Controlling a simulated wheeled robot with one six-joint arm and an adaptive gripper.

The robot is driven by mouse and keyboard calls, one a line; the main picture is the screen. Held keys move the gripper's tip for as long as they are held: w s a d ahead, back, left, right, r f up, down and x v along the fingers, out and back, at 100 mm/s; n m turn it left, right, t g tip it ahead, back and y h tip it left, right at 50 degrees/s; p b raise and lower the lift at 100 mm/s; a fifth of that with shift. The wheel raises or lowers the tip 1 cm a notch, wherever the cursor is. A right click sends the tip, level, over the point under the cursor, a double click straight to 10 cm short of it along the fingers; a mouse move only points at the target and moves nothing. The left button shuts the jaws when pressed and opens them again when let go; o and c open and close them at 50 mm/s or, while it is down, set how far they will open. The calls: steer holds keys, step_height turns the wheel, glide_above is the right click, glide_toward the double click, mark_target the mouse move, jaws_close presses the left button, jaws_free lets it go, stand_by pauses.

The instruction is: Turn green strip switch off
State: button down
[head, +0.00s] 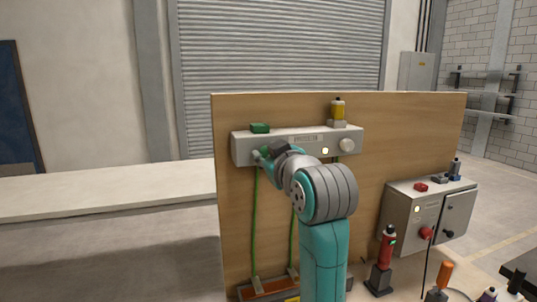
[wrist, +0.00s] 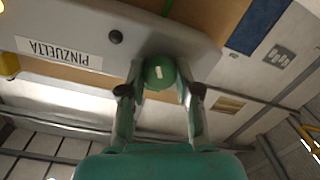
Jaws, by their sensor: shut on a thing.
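The green strip switch is a round green knob (wrist: 160,73) with a short white mark, on the pale face of a strip box (head: 243,149) fixed to a wooden board. In the wrist view the mark stands nearly upright in the picture. My gripper (wrist: 160,68) has one finger on each side of the knob and is shut on it. In the head view my gripper (head: 264,156) is at the left end of the strip box, and my arm hides most of the knob and part of the box face.
A white knob (head: 347,146) and a lit lamp (head: 325,151) are on the box's right part. A green block (head: 260,128) and a yellow bottle-like thing (head: 337,109) stand on top. A grey control box (head: 426,214) and a red bottle-like thing (head: 386,247) are at right.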

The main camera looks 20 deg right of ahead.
stand_by(0.3)
steer(key=c, duration=0.8)
jaws_free()
steer(key=s, duration=1.2)
steer(key=shift+d+r, duration=0.15)
steer(key=shift+r, duration=0.1)
